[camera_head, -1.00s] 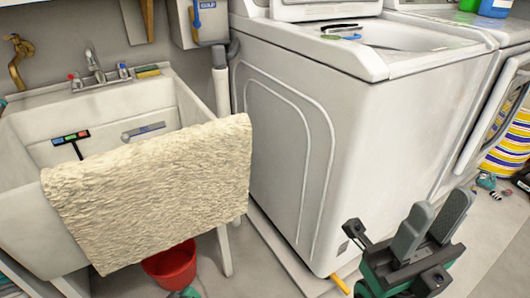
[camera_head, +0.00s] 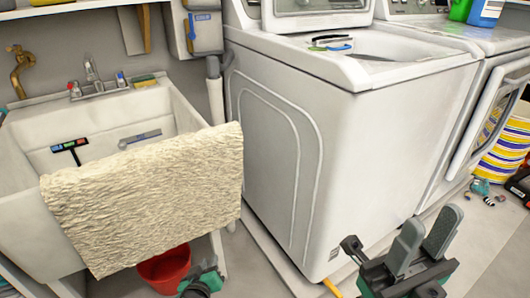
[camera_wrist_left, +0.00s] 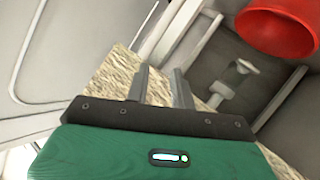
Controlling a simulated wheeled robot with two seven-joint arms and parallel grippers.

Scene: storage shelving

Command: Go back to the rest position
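My left gripper (camera_head: 203,277) shows only in part at the bottom edge of the head view, just right of the red bucket. In the left wrist view its two grey fingers (camera_wrist_left: 161,86) stand apart with nothing held between them. The cream towel (camera_wrist_left: 118,72) shows behind them. My right gripper (camera_head: 425,240) is at the lower right of the head view, in front of the washer. Its two grey fingers point up, apart and empty.
The towel (camera_head: 145,195) hangs over the front of the white sink (camera_head: 25,215). A red bucket (camera_head: 165,268) stands below it. The white washer (camera_head: 350,170) fills the middle. A striped basket (camera_head: 505,150) and small items lie on the floor at right.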

